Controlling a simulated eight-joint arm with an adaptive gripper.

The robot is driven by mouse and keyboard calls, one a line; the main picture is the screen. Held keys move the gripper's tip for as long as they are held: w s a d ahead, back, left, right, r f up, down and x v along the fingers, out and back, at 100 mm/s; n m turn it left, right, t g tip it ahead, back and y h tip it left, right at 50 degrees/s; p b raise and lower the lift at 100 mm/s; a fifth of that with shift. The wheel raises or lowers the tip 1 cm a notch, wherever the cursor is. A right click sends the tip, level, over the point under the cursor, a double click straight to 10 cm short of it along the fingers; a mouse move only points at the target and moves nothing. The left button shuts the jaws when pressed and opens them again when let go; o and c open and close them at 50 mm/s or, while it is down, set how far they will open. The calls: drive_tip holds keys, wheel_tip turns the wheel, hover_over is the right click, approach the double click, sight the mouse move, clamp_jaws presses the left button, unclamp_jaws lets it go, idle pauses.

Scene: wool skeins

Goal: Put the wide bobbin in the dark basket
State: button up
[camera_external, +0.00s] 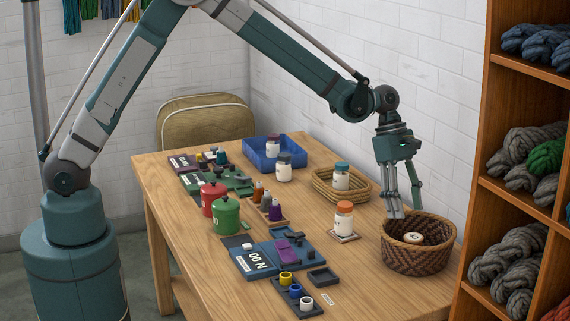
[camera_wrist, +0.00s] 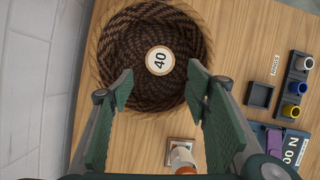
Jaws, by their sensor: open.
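The dark basket (camera_external: 413,262) is a round, woven brown basket at the right end of the table. Inside it lies a pale, round-topped piece (camera_external: 413,238) that looks like the wide bobbin; in the wrist view its top (camera_wrist: 160,60) reads "40". It rests on the basket floor, apart from the walls in the wrist view. My gripper (camera_external: 406,211) is over the basket, pointing down, with its fingers apart and nothing between them. In the wrist view the open fingers (camera_wrist: 161,82) frame the near part of the basket (camera_wrist: 122,30), and the bobbin shows beyond the fingertips.
An orange-capped jar (camera_external: 344,219) stands on a small coaster just left of the basket. A pale woven tray (camera_external: 325,192) with a jar and a blue bin (camera_external: 262,158) stand behind. Wool shelves (camera_external: 485,185) rise close on the right. Small trays and tins fill the table's left.

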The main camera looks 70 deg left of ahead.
drive_tip(key=shift+r, duration=0.15)
drive_tip(key=s+a+r+m+t+y, duration=0.15)
drive_tip(key=s+a+r+m, duration=0.25)
drive_tip(key=s+a+r, duration=0.45)
drive_tip(key=s+a+r+m+t, duration=0.2)
drive_tip(key=s+a+r+m, duration=0.25)
drive_tip(key=s+r, duration=0.6)
drive_tip(key=s+a+m+t+y, duration=0.1)
drive_tip(key=s+a+m, duration=0.3)
drive_tip(key=s, duration=0.5)
drive_tip(key=s+a+m+t+y, duration=0.1)
drive_tip(key=s+a+m, duration=0.2)
drive_tip(key=s, duration=0.7)
drive_tip(key=s+a+m+t+y, duration=0.1)
drive_tip(key=s+a+m, duration=0.3)
drive_tip(key=s, duration=0.5)
drive_tip(key=a, duration=0.2)
drive_tip(key=shift+s+a+m, duration=0.35)
drive_tip(key=shift+s+a, duration=0.05)
